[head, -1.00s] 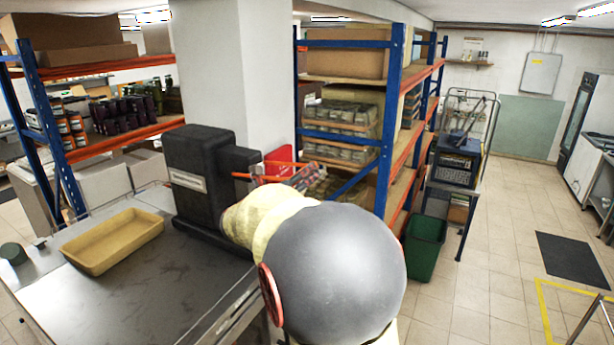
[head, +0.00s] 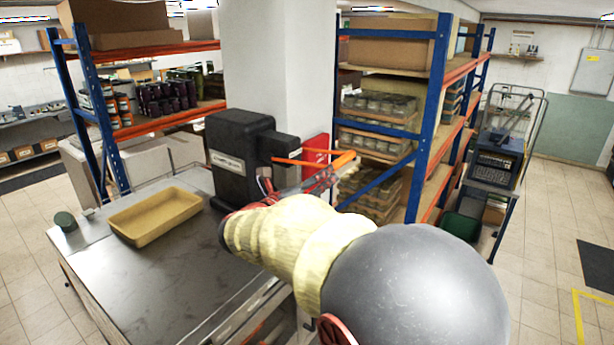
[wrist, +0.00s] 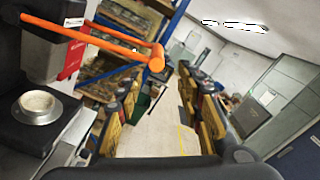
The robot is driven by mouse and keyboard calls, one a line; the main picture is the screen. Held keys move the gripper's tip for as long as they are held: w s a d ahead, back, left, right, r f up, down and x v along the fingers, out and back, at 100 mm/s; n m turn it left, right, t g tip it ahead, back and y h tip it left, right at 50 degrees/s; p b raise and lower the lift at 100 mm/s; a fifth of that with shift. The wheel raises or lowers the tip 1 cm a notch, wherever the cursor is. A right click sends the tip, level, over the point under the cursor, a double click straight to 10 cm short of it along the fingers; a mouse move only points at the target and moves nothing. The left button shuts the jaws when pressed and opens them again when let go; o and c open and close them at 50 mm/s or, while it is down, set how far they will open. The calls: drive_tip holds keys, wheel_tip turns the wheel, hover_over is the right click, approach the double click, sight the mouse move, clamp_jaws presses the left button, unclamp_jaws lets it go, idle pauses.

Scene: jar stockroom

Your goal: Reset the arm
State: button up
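My gripper (wrist: 160,108) shows in the wrist view with its two yellow and black fingers spread apart. Only floor and background show between them, so it is open and empty. In the head view my arm reaches from the lower right towards the black machine (head: 240,160) on the metal table. My gripper there is largely hidden behind my arm and lies near the machine's orange lever (head: 300,161). In the wrist view the orange lever (wrist: 90,38) crosses the upper left, with its rounded end close to the camera. I cannot tell whether anything touches it.
The metal table (head: 175,285) holds a yellow tray (head: 155,228) and a dark green round object (head: 65,221). Blue and orange shelving (head: 432,120) with boxes and jars stands behind on the right. A cart (head: 497,170) stands beyond it. Tiled floor (head: 545,235) is open at the right.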

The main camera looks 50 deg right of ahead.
drive_tip(key=shift+d+f, duration=0.1)
drive_tip(key=shift+d, duration=0.15)
drive_tip(key=shift+a, duration=0.1)
